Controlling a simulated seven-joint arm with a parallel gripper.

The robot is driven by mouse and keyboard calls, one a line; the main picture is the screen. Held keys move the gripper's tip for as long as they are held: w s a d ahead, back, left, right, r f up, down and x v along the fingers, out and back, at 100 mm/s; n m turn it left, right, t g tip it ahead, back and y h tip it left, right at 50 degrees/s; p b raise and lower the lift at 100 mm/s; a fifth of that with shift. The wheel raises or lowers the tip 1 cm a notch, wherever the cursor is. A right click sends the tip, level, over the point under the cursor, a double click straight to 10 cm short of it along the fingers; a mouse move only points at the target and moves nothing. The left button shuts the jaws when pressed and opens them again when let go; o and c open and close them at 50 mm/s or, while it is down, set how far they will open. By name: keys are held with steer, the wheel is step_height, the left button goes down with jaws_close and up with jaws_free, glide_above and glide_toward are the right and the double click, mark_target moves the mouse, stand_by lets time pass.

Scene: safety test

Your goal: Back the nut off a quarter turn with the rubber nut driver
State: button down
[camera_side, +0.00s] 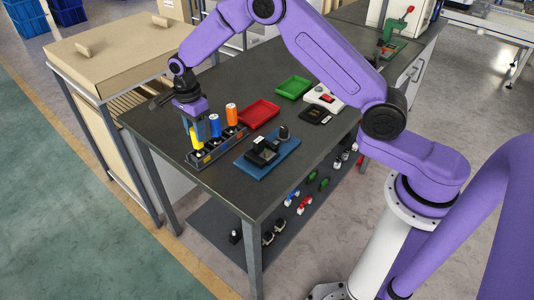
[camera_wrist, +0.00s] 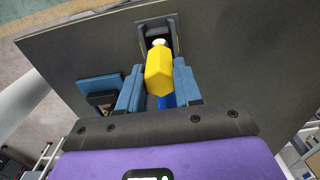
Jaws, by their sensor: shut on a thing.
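My gripper (camera_side: 194,130) points down at the left end of a dark tool rack (camera_side: 232,141). Its blue fingers are shut on a yellow-handled driver (camera_side: 195,143), which also shows between the fingers in the wrist view (camera_wrist: 158,72). The yellow driver is at the rack's end slot; I cannot tell whether its tip is clear of it. A blue-handled driver (camera_side: 214,127) and an orange-handled driver (camera_side: 231,113) stand upright in the rack. I cannot tell which handle is rubber. A black fixture (camera_side: 263,151) sits on a blue board (camera_side: 252,164); no nut can be made out.
A red tray (camera_side: 259,115) and a green tray (camera_side: 294,86) lie behind the rack. A light device with a red button (camera_side: 324,98) and a black item (camera_side: 315,116) lie to the right. The dark tabletop (camera_side: 225,185) is clear in front.

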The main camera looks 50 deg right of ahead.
steer(key=shift+r, duration=3.25)
steer(key=c, duration=1.7)
jaws_free()
jaws_close()
steer(key=shift+s+d, duration=0.1)
steer(key=shift+d, duration=0.1)
steer(key=s+d+r+m, duration=0.2)
steer(key=s+d+m, duration=0.6)
steer(key=s+d, duration=0.55)
steer(key=shift+n, duration=0.3)
steer(key=shift+s+a+f, duration=0.25)
steer(key=shift+f, duration=0.6)
steer(key=shift+s+a+f, duration=0.2)
steer(key=shift+s+f, duration=0.05)
steer(key=shift+f, duration=0.55)
steer(key=shift+s+a+f, duration=0.25)
steer(key=shift+f, duration=0.6)
steer(key=shift+f, duration=1.05)
